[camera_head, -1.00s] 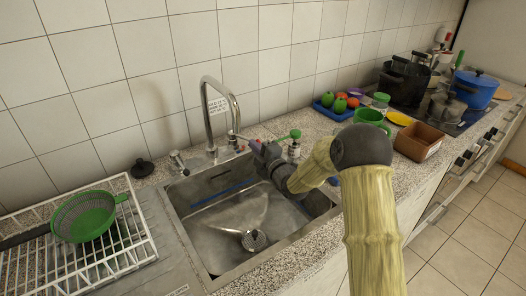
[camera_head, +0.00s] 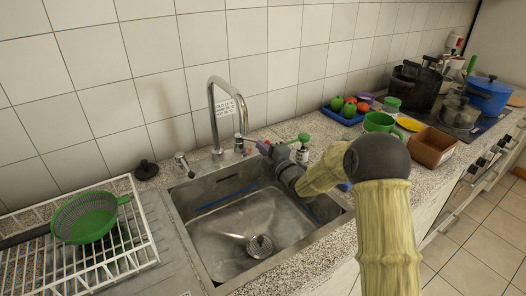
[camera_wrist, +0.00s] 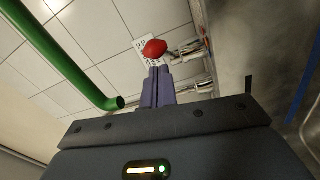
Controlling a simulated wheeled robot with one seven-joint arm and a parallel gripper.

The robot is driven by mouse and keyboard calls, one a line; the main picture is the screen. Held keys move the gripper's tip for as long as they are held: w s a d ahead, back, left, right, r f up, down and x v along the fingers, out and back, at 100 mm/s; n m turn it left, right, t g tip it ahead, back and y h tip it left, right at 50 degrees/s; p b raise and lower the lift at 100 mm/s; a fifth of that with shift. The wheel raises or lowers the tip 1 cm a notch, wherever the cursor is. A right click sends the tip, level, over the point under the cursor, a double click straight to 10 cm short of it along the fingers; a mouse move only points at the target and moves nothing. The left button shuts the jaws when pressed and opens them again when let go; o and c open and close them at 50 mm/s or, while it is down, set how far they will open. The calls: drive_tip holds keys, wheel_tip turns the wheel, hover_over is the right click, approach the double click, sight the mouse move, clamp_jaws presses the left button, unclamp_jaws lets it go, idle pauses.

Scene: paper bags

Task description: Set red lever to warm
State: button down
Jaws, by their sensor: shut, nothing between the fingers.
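The faucet (camera_head: 213,115) has a tall chrome gooseneck behind the sink. The red lever's rounded tip (camera_wrist: 155,48) shows in the wrist view just beyond my fingertips, with chrome fittings to its right. In the head view the lever is small beside the faucet base, and its exact setting cannot be read. My gripper (camera_head: 262,147) reaches over the back right of the sink, close to the lever. Its purple fingers (camera_wrist: 157,75) are together with nothing between them. Whether they touch the red tip cannot be told. A white label (camera_wrist: 147,45) on the wall is partly covered by the tip.
The steel sink (camera_head: 222,232) lies below my arm. A green-topped soap dispenser (camera_head: 303,142) stands just right of my gripper. A dish rack (camera_head: 140,225) with a green colander (camera_head: 85,217) is at the left. Green cups and a brown box (camera_head: 432,147) stand at the right.

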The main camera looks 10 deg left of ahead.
drive_tip(key=b+v, duration=0.2)
drive_tip(key=v, duration=0.8)
drive_tip(key=shift+r, duration=0.3)
drive_tip(key=shift+a, duration=0.15)
